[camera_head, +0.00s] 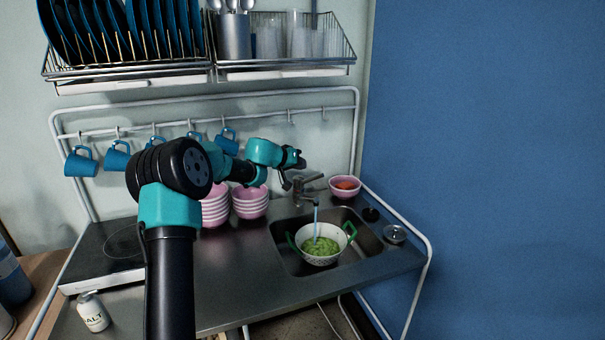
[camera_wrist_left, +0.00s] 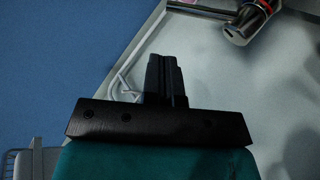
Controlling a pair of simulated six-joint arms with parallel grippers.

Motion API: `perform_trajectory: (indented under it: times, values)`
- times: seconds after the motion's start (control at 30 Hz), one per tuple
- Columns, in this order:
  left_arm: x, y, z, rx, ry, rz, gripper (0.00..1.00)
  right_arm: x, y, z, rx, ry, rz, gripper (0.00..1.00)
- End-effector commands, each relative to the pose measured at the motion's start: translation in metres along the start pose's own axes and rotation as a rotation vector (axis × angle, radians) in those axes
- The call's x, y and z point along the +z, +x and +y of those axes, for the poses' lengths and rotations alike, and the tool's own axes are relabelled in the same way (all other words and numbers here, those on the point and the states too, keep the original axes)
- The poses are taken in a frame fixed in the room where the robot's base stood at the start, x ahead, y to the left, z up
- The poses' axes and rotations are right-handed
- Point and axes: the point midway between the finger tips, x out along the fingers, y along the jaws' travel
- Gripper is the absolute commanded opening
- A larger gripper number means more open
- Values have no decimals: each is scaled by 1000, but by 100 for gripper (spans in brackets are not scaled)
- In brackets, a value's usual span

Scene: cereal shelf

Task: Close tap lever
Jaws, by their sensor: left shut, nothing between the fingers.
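The tap (camera_head: 307,187) stands at the back edge of the sink, with water running from its spout into a white colander (camera_head: 320,259) holding green food. Part of the metal tap (camera_wrist_left: 240,25) shows at the top right of the left wrist view. In the left wrist view my left gripper's fingers (camera_wrist_left: 166,75) are together and empty, apart from the tap in that picture. My right gripper is in neither view.
Stacks of pink bowls (camera_head: 250,203) stand left of the sink (camera_head: 369,246). A pink bowl (camera_head: 344,187) with orange food is behind the sink, right of the tap. Blue mugs (camera_head: 81,163) hang on a rail. A dish rack (camera_head: 290,66) is above.

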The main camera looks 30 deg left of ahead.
Motion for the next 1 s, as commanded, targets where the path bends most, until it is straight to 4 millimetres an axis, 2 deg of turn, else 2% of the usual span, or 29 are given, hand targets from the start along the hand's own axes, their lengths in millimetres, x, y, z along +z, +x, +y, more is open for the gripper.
perform_trajectory:
  times: [0.03,0.13,0.53,0.73,1.0]
  values:
    - [-10,-14,-12,-18,-16,15,0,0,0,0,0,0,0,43]
    - [-20,-28,-22,-34,-40,29,0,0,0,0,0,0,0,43]
    - [-21,-28,-23,-36,-45,30,0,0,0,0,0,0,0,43]
    - [-22,-14,-24,-36,-45,30,0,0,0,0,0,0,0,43]
    - [-22,28,-25,-34,-45,29,0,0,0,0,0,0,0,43]
